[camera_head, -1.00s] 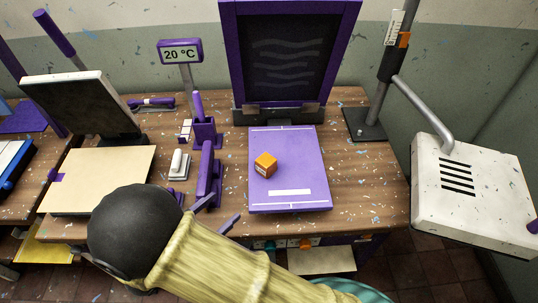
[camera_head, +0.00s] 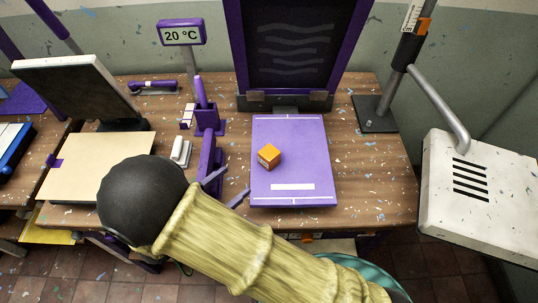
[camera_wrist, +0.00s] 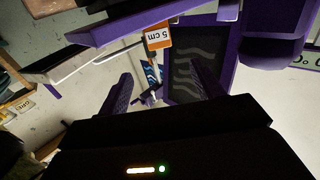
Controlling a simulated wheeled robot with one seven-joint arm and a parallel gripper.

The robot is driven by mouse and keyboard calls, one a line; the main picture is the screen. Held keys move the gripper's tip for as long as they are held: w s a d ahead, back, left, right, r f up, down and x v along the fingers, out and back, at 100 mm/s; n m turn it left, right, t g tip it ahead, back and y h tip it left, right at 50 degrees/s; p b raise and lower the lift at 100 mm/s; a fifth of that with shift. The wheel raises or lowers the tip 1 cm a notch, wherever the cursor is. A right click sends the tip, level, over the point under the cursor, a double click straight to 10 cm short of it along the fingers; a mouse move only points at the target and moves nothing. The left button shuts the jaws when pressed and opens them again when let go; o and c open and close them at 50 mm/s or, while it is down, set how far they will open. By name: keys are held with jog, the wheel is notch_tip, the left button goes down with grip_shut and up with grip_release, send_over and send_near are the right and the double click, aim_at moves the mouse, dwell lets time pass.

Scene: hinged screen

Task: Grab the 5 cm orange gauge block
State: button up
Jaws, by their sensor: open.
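The orange gauge block (camera_head: 269,157) sits on the purple plate (camera_head: 312,165), left of the plate's middle. In the wrist view the block (camera_wrist: 158,37) shows its white "5 cm" label, beyond the fingertips and near the edge of the plate (camera_wrist: 120,24). My gripper (camera_head: 228,187) is open and empty, at the plate's left edge, to the left of and nearer than the block. In the wrist view both fingers of my gripper (camera_wrist: 162,82) stand apart with a gap between them. The fingers do not touch the block.
The dark hinged screen (camera_head: 293,45) in its purple frame stands upright behind the plate. A white slotted panel (camera_head: 480,190) on a metal arm is at the right.

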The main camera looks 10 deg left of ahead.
jog(key=p, duration=0.2)
send_near(274, 148)
jog(key=x, duration=0.5)
jog(key=shift+f, duration=0.15)
jog(key=p+x, duration=0.2)
jog(key=x, duration=0.2)
jog(key=shift+w, duration=0.1)
jog(key=shift+w+d, duration=0.25)
jog(key=shift+w, duration=0.2)
jog(key=c, duration=1.1)
jog(key=shift+c, duration=0.2)
